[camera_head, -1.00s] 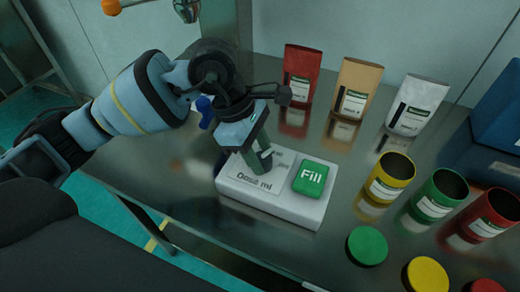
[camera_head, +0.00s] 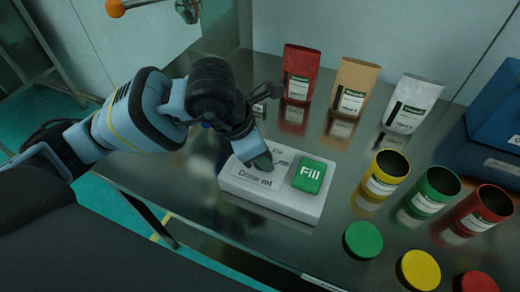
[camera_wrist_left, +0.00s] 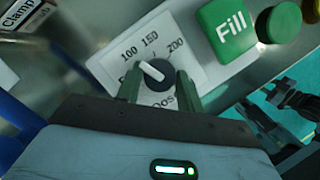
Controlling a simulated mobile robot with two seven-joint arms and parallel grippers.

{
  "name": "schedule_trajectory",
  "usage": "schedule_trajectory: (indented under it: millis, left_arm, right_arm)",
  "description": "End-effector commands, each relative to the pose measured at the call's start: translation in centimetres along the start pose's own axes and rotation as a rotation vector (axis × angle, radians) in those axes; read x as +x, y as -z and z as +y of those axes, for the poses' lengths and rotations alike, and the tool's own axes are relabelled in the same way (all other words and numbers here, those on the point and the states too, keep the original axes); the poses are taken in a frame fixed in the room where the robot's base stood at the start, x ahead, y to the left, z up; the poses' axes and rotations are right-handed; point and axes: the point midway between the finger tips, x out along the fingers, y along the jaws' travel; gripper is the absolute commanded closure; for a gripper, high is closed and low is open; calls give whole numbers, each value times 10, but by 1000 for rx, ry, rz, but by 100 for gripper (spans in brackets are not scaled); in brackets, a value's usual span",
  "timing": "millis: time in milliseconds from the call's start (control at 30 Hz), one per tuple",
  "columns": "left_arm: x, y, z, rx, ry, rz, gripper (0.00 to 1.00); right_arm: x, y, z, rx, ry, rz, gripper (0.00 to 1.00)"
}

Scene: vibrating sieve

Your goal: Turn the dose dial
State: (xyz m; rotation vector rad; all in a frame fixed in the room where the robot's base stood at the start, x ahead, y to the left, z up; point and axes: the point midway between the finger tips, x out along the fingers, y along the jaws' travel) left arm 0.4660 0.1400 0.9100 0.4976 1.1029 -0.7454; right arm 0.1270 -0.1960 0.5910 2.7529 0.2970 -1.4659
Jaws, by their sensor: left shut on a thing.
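The dose dial (camera_wrist_left: 157,76) is a dark round knob with a white pointer, on a white label marked 100, 150 and 200 in the left wrist view. The pointer slants toward the upper left. My left gripper (camera_wrist_left: 159,88) has one finger on each side of the knob and is shut on it. In the head view my left gripper (camera_head: 262,160) comes down onto the white control box (camera_head: 290,208) and hides the dial. The green Fill button (camera_head: 309,176) is right of the dial; it also shows in the left wrist view (camera_wrist_left: 228,30). My right gripper is not seen in the head view.
Red (camera_head: 297,72), tan (camera_head: 354,85) and white (camera_head: 413,103) bags stand at the back of the metal table. Yellow (camera_head: 372,187), green (camera_head: 420,204) and red (camera_head: 470,221) open cans stand at right, with lids in front. A blue bin (camera_head: 497,120) is at far right.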

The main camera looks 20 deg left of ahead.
Motion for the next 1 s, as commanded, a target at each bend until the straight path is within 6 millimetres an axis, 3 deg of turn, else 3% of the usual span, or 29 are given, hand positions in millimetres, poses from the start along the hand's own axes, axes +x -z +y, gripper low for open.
schedule_trajectory:
  millis: [567, 600, 700, 1000]
  left_arm:
    - [0, 0, 0, -26, -12, 1, 86]
    - [0, 0, 0, -26, -12, 1, 58]
    - [0, 0, 0, -26, -11, 1, 44]
    - [-1, 0, 0, -26, -11, 1, 41]
  right_arm:
    - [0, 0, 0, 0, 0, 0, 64]
    - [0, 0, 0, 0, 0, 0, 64]
    - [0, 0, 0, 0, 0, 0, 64]
    - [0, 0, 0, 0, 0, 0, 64]
